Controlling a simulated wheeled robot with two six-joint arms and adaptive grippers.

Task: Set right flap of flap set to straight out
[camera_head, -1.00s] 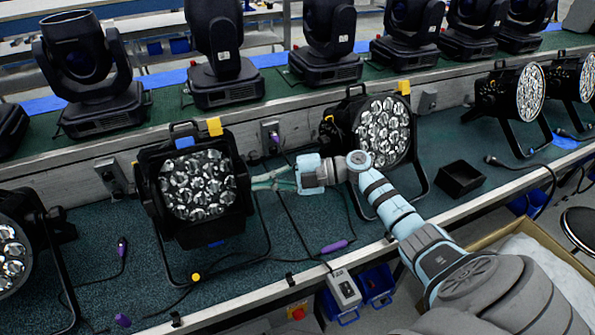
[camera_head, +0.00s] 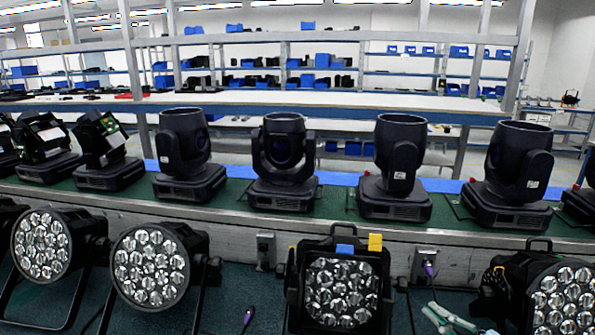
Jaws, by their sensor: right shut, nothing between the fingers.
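The flap set (camera_head: 338,246) is a square black frame on the front of a par can with a faceted lens (camera_head: 341,292), at the bottom centre right. A blue tab and a yellow tab stand on its top edge. Its right flap (camera_head: 385,287) shows as a narrow dark strip at the right side; its exact angle is hard to tell. The lower part of the can is cut off by the frame edge. My right gripper (camera_head: 430,308) has pale green fingers and is shut and empty, to the right of the flap set and apart from it in the picture. My left gripper is not in view.
Another par can (camera_head: 565,300) stands at the right, close to my right gripper. Two more par cans (camera_head: 150,266) stand at the left. Several black moving heads (camera_head: 283,150) line the green ledge behind. A socket box (camera_head: 265,250) is on the ledge's front wall.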

